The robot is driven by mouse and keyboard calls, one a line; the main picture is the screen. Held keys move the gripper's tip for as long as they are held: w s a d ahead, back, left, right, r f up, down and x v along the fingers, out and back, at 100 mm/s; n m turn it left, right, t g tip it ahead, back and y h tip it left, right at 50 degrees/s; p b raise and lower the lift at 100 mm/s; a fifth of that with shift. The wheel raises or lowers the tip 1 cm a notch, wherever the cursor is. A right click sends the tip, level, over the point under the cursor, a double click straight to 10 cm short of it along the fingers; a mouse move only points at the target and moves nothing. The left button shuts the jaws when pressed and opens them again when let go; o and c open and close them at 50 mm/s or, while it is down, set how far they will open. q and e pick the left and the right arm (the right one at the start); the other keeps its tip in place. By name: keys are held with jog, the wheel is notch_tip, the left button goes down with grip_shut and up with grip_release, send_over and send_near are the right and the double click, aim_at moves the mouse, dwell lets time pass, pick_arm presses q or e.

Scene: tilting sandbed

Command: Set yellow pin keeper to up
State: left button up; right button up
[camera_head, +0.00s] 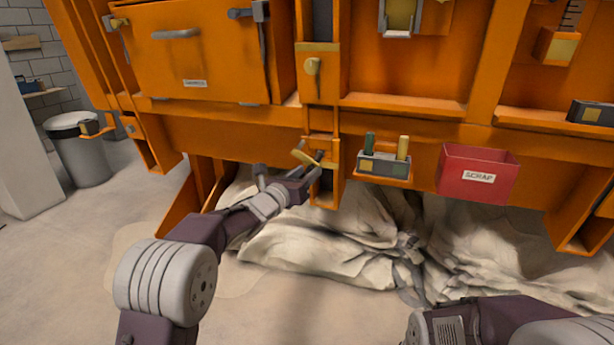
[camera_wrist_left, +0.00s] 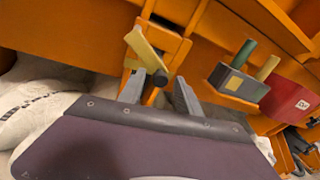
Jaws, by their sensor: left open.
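The yellow pin keeper (camera_head: 304,158) is a short flat lever on the narrow orange bracket (camera_head: 326,190) below the machine's edge. In the head view it slants, its yellow end at upper left. In the left wrist view the keeper (camera_wrist_left: 146,50) runs from upper left down to a dark round pivot (camera_wrist_left: 160,77). My left gripper (camera_head: 309,178) is open just below and in front of it. In the left wrist view its fingers (camera_wrist_left: 160,92) stand on either side of the pivot, with the yellow bar beyond the tips. Contact cannot be told. My right gripper is out of view.
Right of the bracket, a small grey holder (camera_head: 384,164) carries a green and a yellow peg. A red SCRAP bin (camera_head: 477,174) hangs farther right. Crumpled pale sheeting (camera_head: 320,250) lies under the machine; the floor in front is clear.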

pick_arm(q)
jog(key=shift+w+d, duration=0.15)
jog(key=shift+w, duration=0.15)
grip_shut()
dwell(1.3)
